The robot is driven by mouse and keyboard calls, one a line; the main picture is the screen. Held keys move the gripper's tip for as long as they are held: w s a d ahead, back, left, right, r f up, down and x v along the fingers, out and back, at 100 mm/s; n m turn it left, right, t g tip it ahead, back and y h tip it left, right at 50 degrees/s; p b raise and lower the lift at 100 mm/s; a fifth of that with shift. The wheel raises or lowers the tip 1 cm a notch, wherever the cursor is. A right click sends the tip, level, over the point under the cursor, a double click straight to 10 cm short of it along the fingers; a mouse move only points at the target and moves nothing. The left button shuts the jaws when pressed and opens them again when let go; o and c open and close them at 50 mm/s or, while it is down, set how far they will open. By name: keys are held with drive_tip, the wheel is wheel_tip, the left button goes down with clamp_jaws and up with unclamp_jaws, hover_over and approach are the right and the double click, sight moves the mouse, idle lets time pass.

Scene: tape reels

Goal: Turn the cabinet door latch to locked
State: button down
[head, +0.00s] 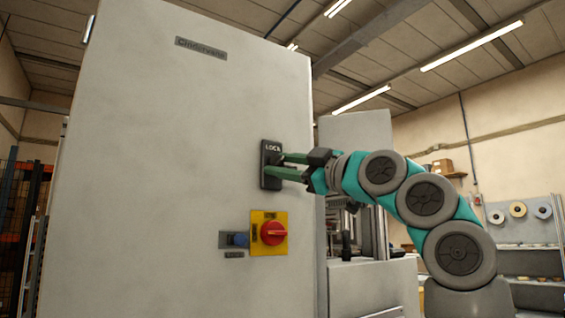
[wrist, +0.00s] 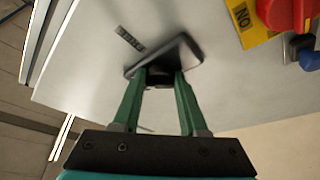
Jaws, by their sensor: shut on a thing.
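The cabinet door (head: 150,150) is a large pale grey panel. Its latch is a black plate (head: 271,148) marked LOCK at the top, near the door's right edge. My gripper (head: 281,165) reaches in from the right, with its green fingers at the plate. In the wrist view the fingers (wrist: 161,78) are shut on the dark latch handle (wrist: 160,78) in front of the black plate (wrist: 189,49). The fingers hide most of the handle, so I cannot tell its exact angle.
Below the latch are a red rotary switch (head: 273,233) on a yellow plate (head: 257,218) and a blue button (head: 237,240). A lower grey machine body (head: 372,283) stands right of the cabinet. Shelves with tape reels (head: 517,210) are at the far right.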

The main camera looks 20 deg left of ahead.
drive_tip(key=shift+w+f+n, duration=0.1)
drive_tip(key=shift+f+n, duration=0.05)
drive_tip(key=shift+n, duration=0.45)
drive_tip(key=c, duration=0.8)
unclamp_jaws()
drive_tip(key=o, duration=0.4)
drive_tip(key=shift+c, duration=0.2)
drive_tip(key=b+v, duration=0.2)
drive_tip(key=v, duration=0.6)
drive_tip(key=shift+r, duration=0.2)
